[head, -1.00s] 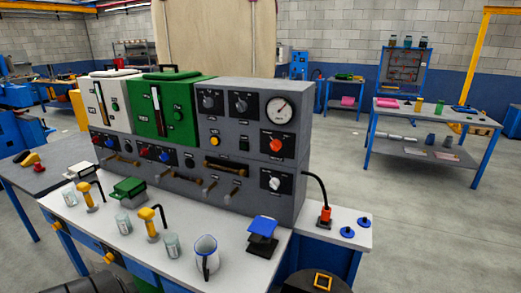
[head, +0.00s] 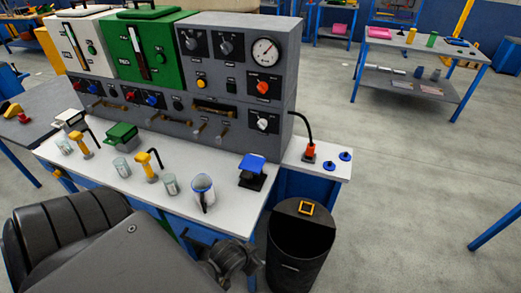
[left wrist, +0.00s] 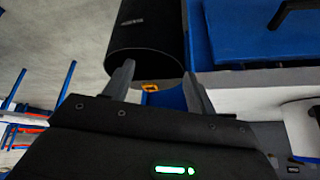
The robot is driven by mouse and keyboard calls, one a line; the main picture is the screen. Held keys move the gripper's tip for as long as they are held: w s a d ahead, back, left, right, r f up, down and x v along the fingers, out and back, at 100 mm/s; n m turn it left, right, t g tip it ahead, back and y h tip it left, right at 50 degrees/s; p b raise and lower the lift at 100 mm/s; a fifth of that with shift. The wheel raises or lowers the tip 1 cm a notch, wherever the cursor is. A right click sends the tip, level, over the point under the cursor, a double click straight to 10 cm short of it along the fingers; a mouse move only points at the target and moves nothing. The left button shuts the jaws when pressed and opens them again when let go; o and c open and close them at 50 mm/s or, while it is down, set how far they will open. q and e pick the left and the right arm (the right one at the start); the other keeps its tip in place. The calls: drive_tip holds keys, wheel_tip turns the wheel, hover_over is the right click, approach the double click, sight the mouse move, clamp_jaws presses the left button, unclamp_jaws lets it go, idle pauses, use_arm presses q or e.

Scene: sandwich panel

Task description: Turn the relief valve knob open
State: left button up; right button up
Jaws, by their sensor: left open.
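The grey control panel (head: 232,150) stands on the white workbench. Its right column holds a gauge (head: 265,51), an orange-red knob (head: 262,88) below it, and a white knob (head: 263,124) lower down. The small labels are unreadable, so I cannot tell which knob is the relief valve. Two black knobs (head: 225,47) sit left of the gauge. My right gripper is not in view.
The black bin (head: 300,245) stands at the bench's right end. On the bench are a white jug (head: 203,190), a blue-topped stand (head: 253,168) and several glass jars. Open floor lies to the right.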

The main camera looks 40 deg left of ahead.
use_arm(q)
drive_tip(key=w+a+r+n+t+y, duration=0.1)
drive_tip(key=w+a+r+t, duration=0.25)
drive_tip(key=w, duration=0.25)
drive_tip(key=w+a+r+n+t, duration=0.1)
drive_tip(key=w+a+r+t, duration=0.15)
drive_tip(key=w+r, duration=0.35)
drive_tip(key=n+t+y+p, duration=0.1)
drive_tip(key=n+t+y, duration=0.2)
drive_tip(key=t+y, duration=0.45)
approach(261, 91)
drive_tip(key=shift+t+h, duration=0.75)
drive_tip(key=shift+t, duration=0.2)
drive_tip(key=p+x, duration=0.1)
drive_tip(key=x, duration=0.2)
drive_tip(key=a+f+p+x, duration=0.1)
drive_tip(key=x, duration=0.1)
drive_tip(key=p+x, duration=0.1)
drive_tip(key=x, duration=0.2)
drive_tip(key=shift+w+a+f+p, duration=0.1)
drive_tip(key=shift+w+a+p, duration=0.15)
drive_tip(key=shift+w+p, duration=0.1)
drive_tip(key=shift+w+a, duration=0.15)
drive_tip(key=shift+w, duration=0.35)
drive_tip(key=c, duration=1)
